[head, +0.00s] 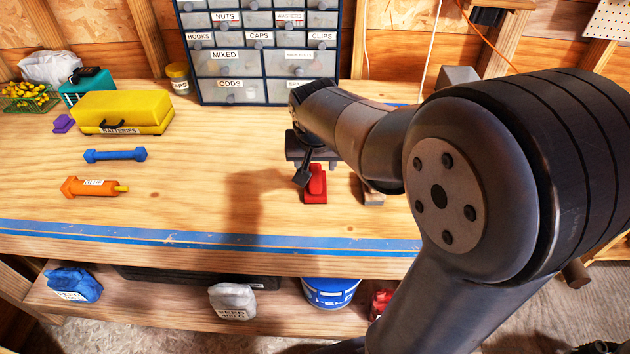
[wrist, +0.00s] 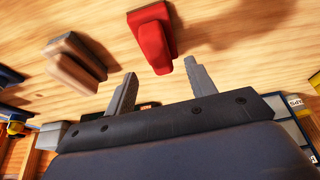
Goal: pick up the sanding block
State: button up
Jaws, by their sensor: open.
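Two blocks of like shape, each with a raised grip on top, lie on the workbench (head: 200,200). One is red (head: 316,188) and also shows in the wrist view (wrist: 152,40). The other is tan and grey (head: 374,197), at its right in the head view and at its left in the wrist view (wrist: 76,64). I cannot tell for sure which is the sanding block. My gripper (wrist: 161,84) is open and empty, with the red block just beyond its fingertips. In the head view my arm hides part of the gripper and of the tan block.
A drawer cabinet (head: 260,64) stands behind my gripper. Blue tape (head: 200,235) runs along the bench's front edge. The middle left is clear.

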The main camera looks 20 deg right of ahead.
aim_at(315, 173)
jog(key=shift+s+p+x, duration=0.1)
jog(key=shift+p+x, duration=0.1)
jog(key=shift+x, duration=1.1)
jog(key=shift+s+p+x, duration=0.15)
jog(key=shift+x, duration=1.15)
jog(key=shift+f, duration=0.1)
jog(key=shift+c, duration=0.4)
jog(key=c, duration=0.6)
